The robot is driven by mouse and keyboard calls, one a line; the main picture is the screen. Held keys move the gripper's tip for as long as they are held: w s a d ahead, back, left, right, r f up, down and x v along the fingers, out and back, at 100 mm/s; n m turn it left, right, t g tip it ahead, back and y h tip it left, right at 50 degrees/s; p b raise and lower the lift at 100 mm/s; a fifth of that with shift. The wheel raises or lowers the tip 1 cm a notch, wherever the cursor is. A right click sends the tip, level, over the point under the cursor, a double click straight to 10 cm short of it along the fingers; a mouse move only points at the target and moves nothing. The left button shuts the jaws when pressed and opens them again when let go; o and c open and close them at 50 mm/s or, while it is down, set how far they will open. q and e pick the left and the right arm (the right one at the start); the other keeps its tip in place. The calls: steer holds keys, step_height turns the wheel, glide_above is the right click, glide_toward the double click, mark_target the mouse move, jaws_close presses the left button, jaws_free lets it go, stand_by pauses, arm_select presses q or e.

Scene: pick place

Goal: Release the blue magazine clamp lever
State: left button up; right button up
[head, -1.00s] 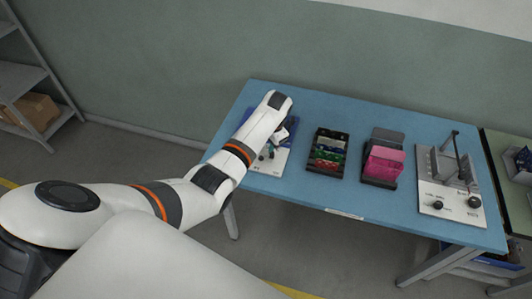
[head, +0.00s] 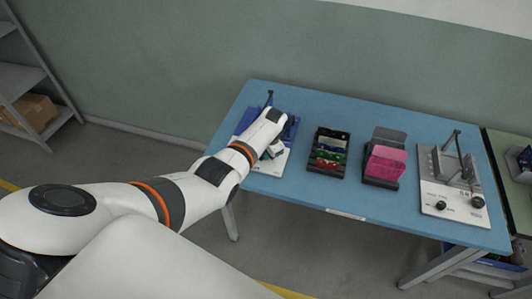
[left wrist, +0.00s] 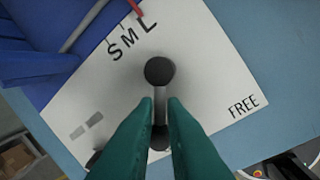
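The blue magazine's white base plate (left wrist: 215,70) fills much of the left wrist view, printed with S M L at the top and FREE at the right. It shows in the head view too (head: 277,169), at the left of the table. The clamp lever (left wrist: 161,103) is a grey bar with a round dark pivot at its top and a dark knob at its lower end. My left gripper (left wrist: 160,101) has its green fingers on both sides of the lever, with the knob filling the narrow gap. In the head view my arm hides most of the lever. My right gripper is out of view.
The blue magazine body (left wrist: 55,45) stands close on the upper left of the plate. On the blue table (head: 330,192), a black tray of green and red pieces (head: 328,152), a pink block holder (head: 384,160) and a grey fixture (head: 450,185) stand to the right.

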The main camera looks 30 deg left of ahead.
arm_select(q)
jaws_close()
steer(key=shift+d+n, duration=0.1)
steer(key=shift+n, duration=0.2)
steer(key=n, duration=0.2)
steer(key=shift+d+f+n+g+b, duration=0.1)
steer(key=shift+d+n+g+b, duration=0.2)
steer(key=shift+d+n+b, duration=0.1)
steer(key=n, duration=0.1)
steer(key=n+b, duration=0.1)
steer(key=n, duration=0.1)
steer(key=shift+d+f+n+g, duration=0.1)
steer(key=shift+d+n+g, duration=0.2)
steer(key=shift+d+g, duration=0.1)
steer(key=n+b, duration=0.2)
steer(key=d+n+b, duration=0.1)
steer(key=n, duration=0.1)
steer(key=shift+w+g, duration=0.3)
steer(key=shift+w, duration=0.05)
steer(key=shift+w+d+n+h+b, duration=0.15)
steer(key=shift+n+b, duration=0.35)
steer(key=shift+n, duration=0.25)
steer(key=shift+w+d+n+h+b, duration=0.15)
steer(key=shift+n+b, duration=0.3)
steer(key=shift+n, duration=0.3)
steer(key=shift+s+a+g, duration=0.1)
steer(key=shift+g, duration=0.2)
steer(key=o, duration=0.5)
jaws_free()
steer(key=shift+o, duration=0.2)
